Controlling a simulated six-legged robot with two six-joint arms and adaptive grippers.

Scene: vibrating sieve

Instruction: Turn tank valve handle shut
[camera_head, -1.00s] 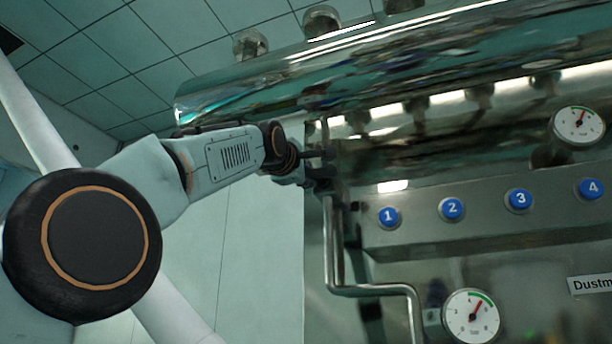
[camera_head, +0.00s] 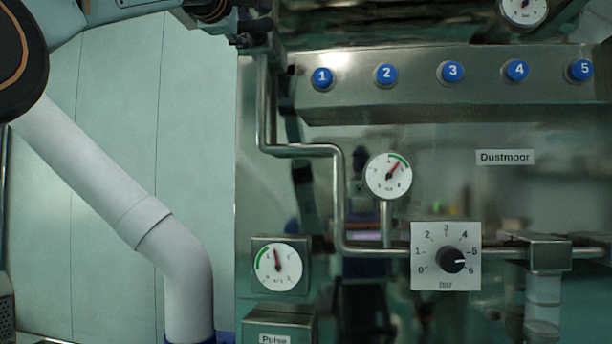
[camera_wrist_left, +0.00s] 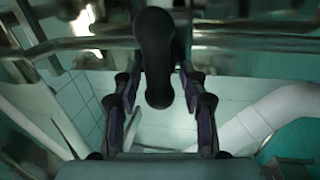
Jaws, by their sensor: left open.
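The valve handle (camera_wrist_left: 157,55), a black rounded lever, shows in the left wrist view, pointing toward the camera from a metal pipe. My left gripper (camera_wrist_left: 160,82) is open, with its fingers on either side of the handle; I cannot tell whether they touch it. In the head view my left gripper (camera_head: 246,38) is at the top, dark and partly cut off, beside the upper end of the thin pipe. The handle cannot be made out clearly there. My right gripper is not in view.
A steel panel carries numbered blue buttons (camera_head: 386,75). Below are a round gauge (camera_head: 388,177), a bar dial (camera_head: 446,256) and a second gauge (camera_head: 277,267). A thin bent pipe (camera_head: 300,150) runs down from the gripper. A thick white pipe (camera_head: 150,215) stands at the left.

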